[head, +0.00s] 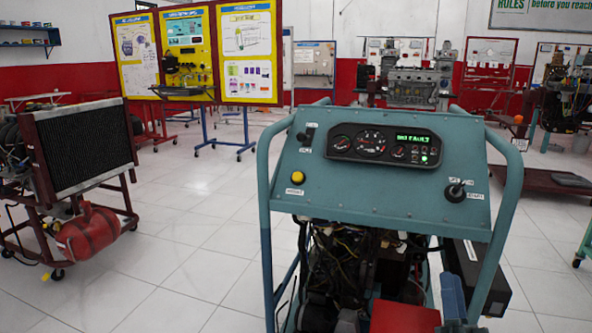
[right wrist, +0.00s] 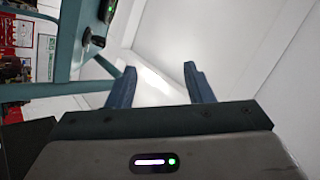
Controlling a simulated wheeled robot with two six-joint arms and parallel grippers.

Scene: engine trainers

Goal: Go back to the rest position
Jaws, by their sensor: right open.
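My right gripper (head: 455,302) shows only in part at the bottom of the head view, low in front of the engine trainer, its blue finger beside a red block. In the right wrist view its two blue fingers (right wrist: 160,82) are spread apart with nothing between them. The teal engine trainer console (head: 390,190) stands ahead, with gauges and a green-lit display reading "NO FAULT". A teal frame tube and a black knob (right wrist: 95,41) show left of the fingers in the wrist view, apart from them. My left gripper is not in view.
A radiator stand (head: 85,150) with a red tank (head: 88,232) is at the left. Yellow poster boards (head: 190,55) stand behind. Another engine (head: 415,80) is behind the console. A low dark red platform (head: 545,180) is at the right. White tiled floor (head: 185,240) lies free at left of the console.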

